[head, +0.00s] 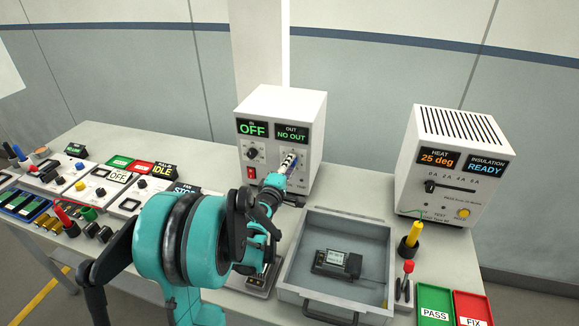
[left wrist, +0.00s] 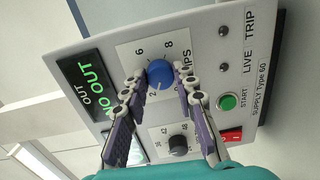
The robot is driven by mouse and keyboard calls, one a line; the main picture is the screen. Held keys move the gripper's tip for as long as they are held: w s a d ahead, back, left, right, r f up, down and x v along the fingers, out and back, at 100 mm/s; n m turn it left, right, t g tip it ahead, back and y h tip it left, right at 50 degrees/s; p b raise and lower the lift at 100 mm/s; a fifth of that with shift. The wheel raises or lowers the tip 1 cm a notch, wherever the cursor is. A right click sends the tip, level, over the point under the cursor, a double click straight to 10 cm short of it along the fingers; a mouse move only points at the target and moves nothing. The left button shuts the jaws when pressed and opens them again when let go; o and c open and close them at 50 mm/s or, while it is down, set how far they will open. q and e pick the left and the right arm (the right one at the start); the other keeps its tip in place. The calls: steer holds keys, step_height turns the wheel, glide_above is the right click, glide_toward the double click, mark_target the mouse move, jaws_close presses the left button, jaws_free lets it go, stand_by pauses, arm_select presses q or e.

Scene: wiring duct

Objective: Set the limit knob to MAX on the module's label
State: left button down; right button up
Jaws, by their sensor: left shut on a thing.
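The blue limit knob (left wrist: 159,73) is on the white supply unit (head: 305,108), on a dial whose numbers 2, 6 and 8 show. Its exact setting is too small to read. My left gripper (left wrist: 160,72) has one finger on each side of the knob and is shut on it. In the head view my left gripper (head: 289,160) reaches the unit's front and hides the knob. The supply's displays read OFF and NO OUT. The dark module (head: 337,262) lies in a grey tray, its label too small to read. My right gripper is not in view.
The grey tray (head: 381,291) stands in front of the supply. A white tester (head: 447,165) reading 25 deg and READY stands at the right. Green PASS (head: 435,303) and red FIX (head: 472,307) trays are at front right. Smaller panels and tools fill the table's left.

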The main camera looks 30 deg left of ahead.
arm_select(q)
steer(key=shift+m, duration=0.3)
steer(key=c, duration=1.2)
jaws_free()
steer(key=v, duration=1.2)
